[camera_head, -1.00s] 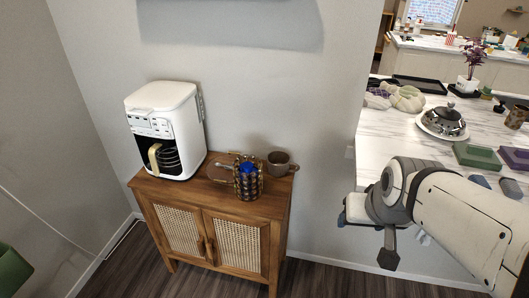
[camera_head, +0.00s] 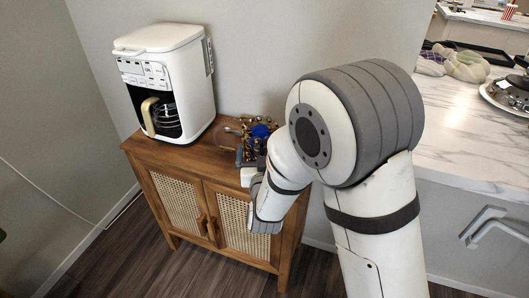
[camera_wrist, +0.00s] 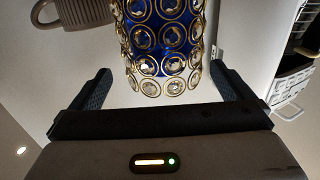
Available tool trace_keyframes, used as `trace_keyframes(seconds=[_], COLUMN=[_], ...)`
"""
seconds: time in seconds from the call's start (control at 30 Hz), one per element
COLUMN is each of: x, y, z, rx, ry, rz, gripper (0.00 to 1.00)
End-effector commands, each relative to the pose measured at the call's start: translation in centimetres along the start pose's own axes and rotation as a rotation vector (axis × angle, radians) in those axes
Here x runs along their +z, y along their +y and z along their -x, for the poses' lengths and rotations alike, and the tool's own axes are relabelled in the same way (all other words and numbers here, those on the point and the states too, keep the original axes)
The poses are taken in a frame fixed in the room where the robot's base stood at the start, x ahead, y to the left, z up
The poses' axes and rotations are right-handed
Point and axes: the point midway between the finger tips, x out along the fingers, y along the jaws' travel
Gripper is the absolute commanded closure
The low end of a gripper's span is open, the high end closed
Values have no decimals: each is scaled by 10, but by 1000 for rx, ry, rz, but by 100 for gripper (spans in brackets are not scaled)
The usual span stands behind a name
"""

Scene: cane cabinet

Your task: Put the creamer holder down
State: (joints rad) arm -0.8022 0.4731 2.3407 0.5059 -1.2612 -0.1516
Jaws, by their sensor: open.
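The creamer holder, a gold-ringed round basket with blue contents (camera_head: 257,133), stands on the right part of the wooden cabinet top. My gripper (camera_head: 250,160) is at its front side, low near the cabinet's front edge, partly hidden by my arm. In the wrist view the creamer holder (camera_wrist: 165,45) shows large, ahead of and between my two dark fingers (camera_wrist: 163,70). The fingers are spread, with a visible gap on each side of it. I cannot tell how far the fingertips reach past its near side.
The white coffee maker (camera_head: 172,85) stands on the left of the cabinet (camera_head: 215,195). A brown mug (camera_wrist: 80,14) is close by in the wrist view. The marble counter (camera_head: 450,130) is at right.

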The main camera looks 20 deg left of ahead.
Motion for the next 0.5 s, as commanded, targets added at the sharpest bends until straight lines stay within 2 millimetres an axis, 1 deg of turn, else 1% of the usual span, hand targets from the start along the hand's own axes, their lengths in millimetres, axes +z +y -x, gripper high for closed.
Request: trace_keyframes(seconds=[0.03,0.17,0.37,0.5], x=[3,2,0,-3], y=[-3,-4,-3,-4], z=[-1,-12,-36,-58], rx=[0,3,4,5], ry=[11,22,21,21], rz=[3,6,6,5], gripper=[0,0,0,0])
